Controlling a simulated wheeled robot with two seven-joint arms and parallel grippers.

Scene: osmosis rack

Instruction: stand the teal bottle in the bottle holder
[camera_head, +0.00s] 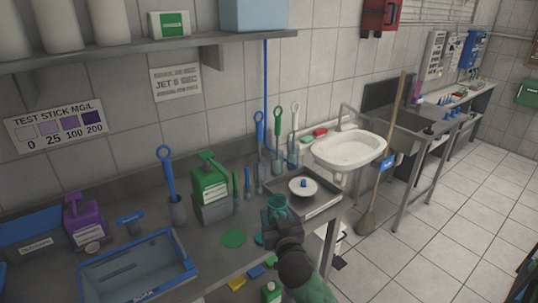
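A teal container (277,205), which looks like the teal bottle, shows its upper part just beyond my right gripper (280,228). The dark gripper covers its lower part, so I cannot tell whether the fingers are closed on it. Another bit of teal (260,239) shows at the gripper's left side. A grey open-topped holder (214,212) stands on the bench to the left, with a green labelled bottle (209,184) upright in it. I cannot tell if this is the bottle holder meant. My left gripper is not in view.
A blue-rimmed tray (138,270) and a purple bottle (84,217) stand at the left. A flat green disc (234,239) lies on the bench. Upright brushes (260,130) stand behind. A metal tray (322,201) with a white dish (303,189) is at the right.

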